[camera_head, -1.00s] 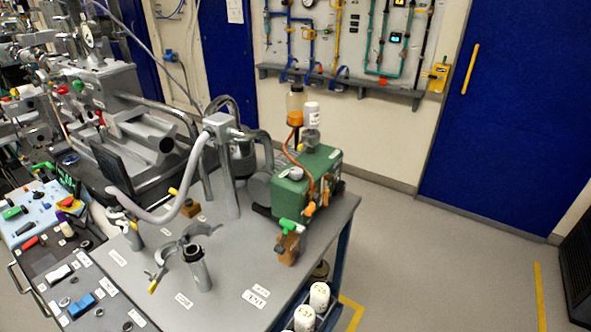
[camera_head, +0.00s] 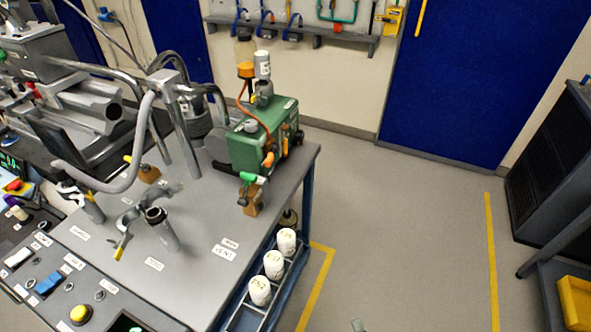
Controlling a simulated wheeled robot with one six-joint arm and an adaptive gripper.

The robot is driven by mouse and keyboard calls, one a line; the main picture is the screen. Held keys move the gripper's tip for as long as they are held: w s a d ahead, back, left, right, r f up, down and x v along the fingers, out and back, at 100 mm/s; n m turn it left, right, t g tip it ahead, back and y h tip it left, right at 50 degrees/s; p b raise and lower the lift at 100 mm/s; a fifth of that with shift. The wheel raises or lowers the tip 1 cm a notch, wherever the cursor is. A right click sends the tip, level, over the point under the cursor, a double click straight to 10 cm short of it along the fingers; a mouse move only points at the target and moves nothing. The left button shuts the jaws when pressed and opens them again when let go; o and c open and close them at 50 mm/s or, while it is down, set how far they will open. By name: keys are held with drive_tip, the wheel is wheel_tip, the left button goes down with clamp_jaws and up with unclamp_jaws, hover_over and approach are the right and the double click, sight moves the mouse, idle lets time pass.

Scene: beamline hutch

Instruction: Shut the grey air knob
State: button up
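A green pump (camera_head: 262,140) stands at the back right corner of the grey cart top (camera_head: 205,215). A small rounded grey knob (camera_head: 251,126) sits on top of the pump; it looks like the air knob, but its label is too small to read. Whether it is open or shut cannot be told. An orange knob (camera_head: 268,159) is on the pump's front. A green-handled valve (camera_head: 252,178) on a brown block stands in front of the pump. My gripper is not clearly in view; only a small grey piece shows at the bottom edge, too little to identify.
White bottles (camera_head: 274,264) stand in a rack on the cart's right side. An open tube (camera_head: 162,228) with a clamp and a bent hose (camera_head: 120,184) stand left of the pump. Open floor (camera_head: 410,230) lies right of the cart, with yellow lines and a dark cabinet (camera_head: 548,165) beyond.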

drive_tip(key=w+a+r+m+y, duration=0.1)
drive_tip(key=w+a+m+y, duration=0.1)
drive_tip(key=w, duration=0.4)
drive_tip(key=w+a+r+m+y, duration=0.1)
drive_tip(key=w+a+m, duration=0.15)
drive_tip(key=w, duration=0.45)
drive_tip(key=m+g+y, duration=0.5)
drive_tip(key=g+y, duration=0.1)
drive_tip(key=y, duration=0.5)
approach(257, 126)
drive_tip(key=a, duration=0.2)
drive_tip(key=x, duration=1)
drive_tip(key=shift+w+d+f, duration=0.1)
drive_tip(key=shift+w+d, duration=0.05)
drive_tip(key=shift+w, duration=0.25)
drive_tip(key=c, duration=1.2)
